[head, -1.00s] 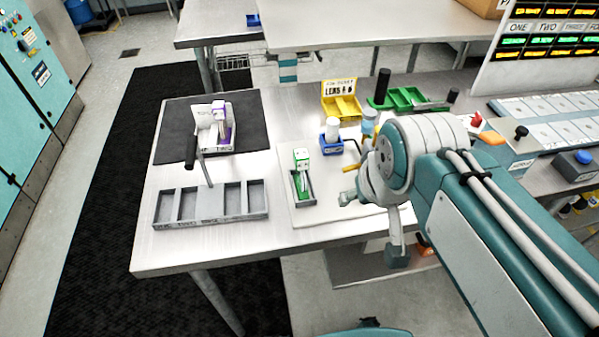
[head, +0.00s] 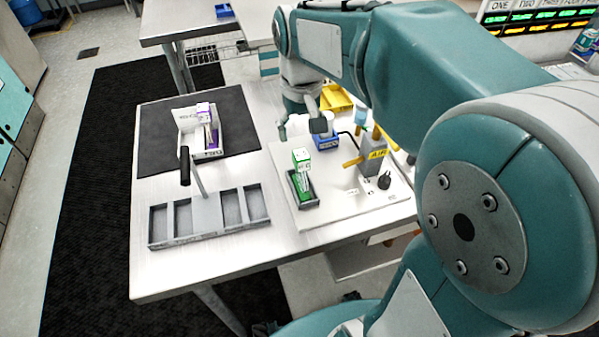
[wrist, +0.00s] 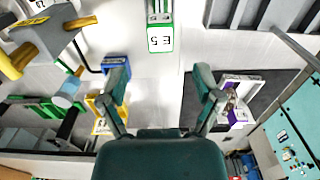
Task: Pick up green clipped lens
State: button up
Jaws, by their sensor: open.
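The green clipped lens (head: 301,174), green with a white top, stands in a small dark holder (head: 303,198) on a white board (head: 345,208). In the wrist view its white label (wrist: 161,40), reading "E 5", shows at the top centre. My gripper (wrist: 160,85) is open, with its two fingers spread and bare table between them. In the head view my gripper is partly hidden by my arm, above and behind the lens and apart from it.
A grey slotted tray (head: 215,225) lies left of the lens. A purple item in a white holder (head: 203,130) stands on a dark mat (head: 150,130). A grey "AIR" block (head: 372,155), a blue bin (head: 326,141) and a yellow bin (head: 335,97) stand nearby.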

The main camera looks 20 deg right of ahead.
aim_at(301, 154)
jog(key=shift+a+f, duration=0.15)
jog(key=shift+f, duration=0.75)
notch_tip(301, 154, down, 5)
jog(key=shift+s+f, duration=0.1)
jog(key=shift+s, duration=0.05)
jog(key=shift+c, duration=0.3)
grip_shut()
